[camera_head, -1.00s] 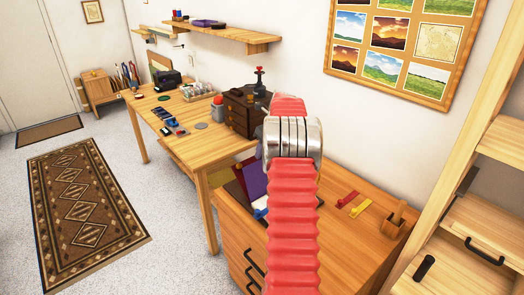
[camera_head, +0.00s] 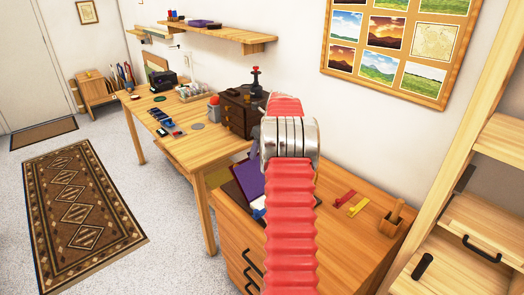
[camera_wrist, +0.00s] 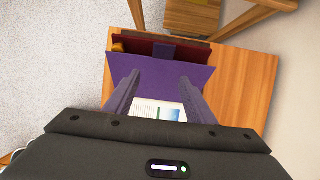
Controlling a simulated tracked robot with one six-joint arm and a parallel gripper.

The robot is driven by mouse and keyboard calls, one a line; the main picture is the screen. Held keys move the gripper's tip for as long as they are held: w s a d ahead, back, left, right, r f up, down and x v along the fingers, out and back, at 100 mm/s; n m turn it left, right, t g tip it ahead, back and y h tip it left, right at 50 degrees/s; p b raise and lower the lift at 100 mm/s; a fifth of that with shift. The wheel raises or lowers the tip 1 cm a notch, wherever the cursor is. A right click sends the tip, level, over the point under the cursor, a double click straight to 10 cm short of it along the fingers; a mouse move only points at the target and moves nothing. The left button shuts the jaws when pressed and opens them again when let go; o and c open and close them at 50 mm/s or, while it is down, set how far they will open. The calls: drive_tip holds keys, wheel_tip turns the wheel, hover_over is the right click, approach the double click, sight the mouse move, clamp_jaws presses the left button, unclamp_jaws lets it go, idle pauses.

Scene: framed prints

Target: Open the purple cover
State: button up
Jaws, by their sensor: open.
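The purple cover (camera_head: 248,181) stands tilted on the wooden cabinet top, left of my red arm in the head view. In the wrist view it shows as a purple panel (camera_wrist: 165,66) beyond and around my fingertips, with a dark red inside behind it. My gripper (camera_wrist: 159,78) is open, its two fingers apart and pointing at the panel. A white sheet with a bluish picture (camera_wrist: 165,112) shows between the fingers. I cannot tell whether the fingers touch the cover. The arm hides part of the cover in the head view.
The wooden cabinet (camera_head: 330,250) carries red and yellow pieces (camera_head: 352,203) and a wooden holder (camera_head: 398,217) to the right. A workbench (camera_head: 165,128) with a brown chest (camera_head: 240,110) stands behind left. A shelf unit (camera_head: 480,215) is at the right. Floor at left is open.

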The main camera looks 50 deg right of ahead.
drive_tip(key=shift+r, duration=0.15)
drive_tip(key=v, duration=1.3)
drive_tip(key=shift+s+r, duration=0.15)
drive_tip(key=shift+r, duration=0.05)
drive_tip(key=shift+c, duration=0.4)
